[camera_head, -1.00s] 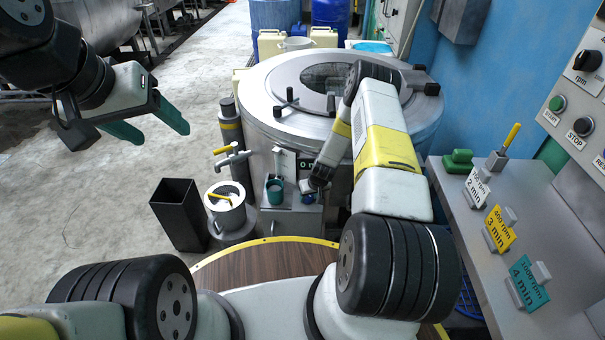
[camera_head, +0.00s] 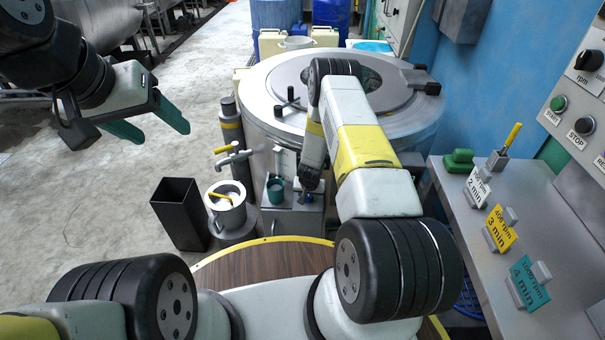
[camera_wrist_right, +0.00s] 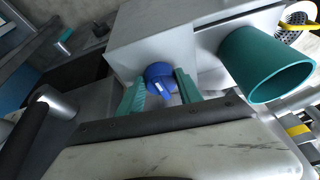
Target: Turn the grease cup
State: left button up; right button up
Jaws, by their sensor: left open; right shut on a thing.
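The grease cup, a small blue cap with a lever-like tab (camera_wrist_right: 160,76), sits on the grey metal box in the right wrist view. In the head view a bit of its blue (camera_head: 307,198) shows on the box in front of the drum. My right gripper (camera_wrist_right: 160,92) has its two green fingers on either side of the blue cap and is shut on it. In the head view the right gripper (camera_head: 309,184) partly hides the cup. My left gripper (camera_head: 165,137) is open and empty, high over the floor at the left.
The steel drum (camera_head: 265,120) rises behind. A black bin (camera_head: 180,213) and a metal pot (camera_head: 230,208) stand to the left. A shelf with tags (camera_head: 465,235) is at right.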

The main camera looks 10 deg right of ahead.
jog(key=m, duration=0.2)
jog(key=m+h, duration=0.1)
jog(key=m+g+h, duration=0.1)
jog(key=m, duration=0.1)
jog(key=shift+w+d+m, duration=0.2)
jog(key=shift+d+m, duration=0.1)
jog(key=shift+s+d+f+m+g+h, duration=0.1)
jog(key=shift+m+g+h, duration=0.3)
jog(key=shift+m, duration=0.8)
jog(key=shift+s+d+m+g+h, duration=0.1)
jog(key=shift+m+g+h, duration=0.25)
jog(key=shift+m, duration=0.85)
jog(key=o, duration=1.3)
jog(key=shift+o, duration=0.2)
jog(key=shift+w+a, duration=0.1)
jog(key=shift+a, duration=0.1)
jog(key=shift+a+r, duration=0.15)
jog(key=shift+r, duration=0.2)
jog(key=d+v, duration=0.1)
jog(key=v, duration=0.5)
jog(key=shift+s+a+r+m, duration=0.2)
jog(key=shift+r+m, duration=0.1)
jog(key=shift+r, duration=0.2)
